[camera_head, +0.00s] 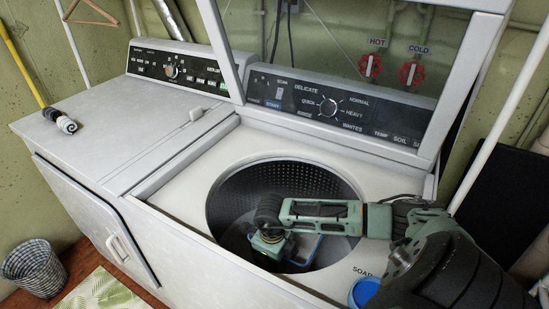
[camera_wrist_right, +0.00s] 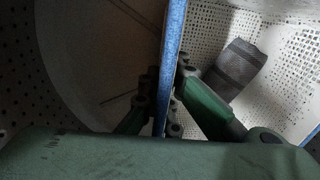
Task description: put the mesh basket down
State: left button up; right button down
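My right arm reaches over the open washer (camera_head: 180,200), and my right gripper (camera_head: 270,243) is down inside its dark perforated drum (camera_head: 235,187). The mesh basket (camera_head: 319,243) shows there only as blue edges, mostly hidden by my arm and gripper. In the right wrist view, the white mesh basket (camera_wrist_right: 215,35) has a blue rim that runs between the fingers of my right gripper (camera_wrist_right: 163,100), which is shut on it. A dark grey folded item (camera_wrist_right: 238,68) lies against the mesh. Whether the basket touches the drum floor cannot be told. My left gripper is not in view.
The washer's raised lid (camera_head: 455,95) stands behind the drum. A second machine (camera_head: 75,140) adjoins on the left, with a yellow-handled tool (camera_head: 22,68) leaning on it. A woven bin (camera_head: 34,268) stands on the floor. A blue round thing (camera_head: 364,291) sits near my arm.

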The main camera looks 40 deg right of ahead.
jog(key=shift+f, duration=0.3)
jog(key=c, duration=2.5)
grip_release()
jog(key=shift+f, duration=0.2)
jog(key=o, duration=0.5)
jog(key=shift+r, duration=0.1)
jog(key=r, duration=1.2)
jog(key=shift+s+a+r, duration=0.1)
jog(key=shift+a+r, duration=0.05)
jog(key=shift+a, duration=0.2)
